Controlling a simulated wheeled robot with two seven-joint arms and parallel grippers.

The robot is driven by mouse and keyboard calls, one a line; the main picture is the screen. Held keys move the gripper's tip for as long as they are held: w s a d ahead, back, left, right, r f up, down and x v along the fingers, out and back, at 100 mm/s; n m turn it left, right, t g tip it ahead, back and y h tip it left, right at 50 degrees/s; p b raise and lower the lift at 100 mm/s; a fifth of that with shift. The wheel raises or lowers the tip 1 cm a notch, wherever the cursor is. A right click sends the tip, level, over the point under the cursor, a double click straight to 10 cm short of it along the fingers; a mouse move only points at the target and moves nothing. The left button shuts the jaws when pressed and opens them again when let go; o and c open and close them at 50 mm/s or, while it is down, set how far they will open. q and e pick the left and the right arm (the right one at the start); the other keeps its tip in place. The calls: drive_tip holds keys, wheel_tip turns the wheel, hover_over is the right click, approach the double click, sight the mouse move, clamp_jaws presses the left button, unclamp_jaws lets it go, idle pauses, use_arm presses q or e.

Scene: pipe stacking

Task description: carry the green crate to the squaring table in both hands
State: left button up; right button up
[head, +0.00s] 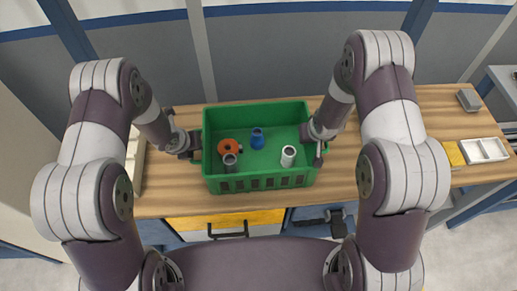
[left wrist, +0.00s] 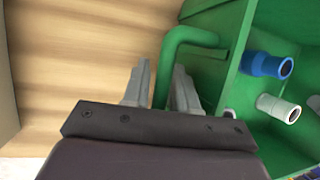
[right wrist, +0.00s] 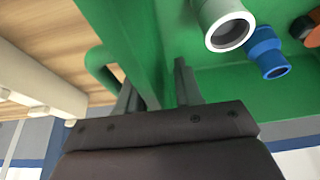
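The green crate (head: 259,183) stands on the wooden table, near its front edge. The squaring table is not identifiable.
The wooden table (head: 400,105) has clear room right of the crate. A white tray (head: 485,150) and a small grey block (head: 468,100) lie at the right end. A pale bin (head: 134,165) stands left of the crate. Another bench (head: 503,80) is at the far right.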

use_arm(q)
drive_tip(key=c, duration=0.5)
use_arm(e)
drive_tip(key=c, duration=0.5)
clamp_jaws()
use_arm(q)
drive_tip(key=shift+r, duration=0.15)
use_arm(e)
drive_tip(key=shift+r, duration=0.15)
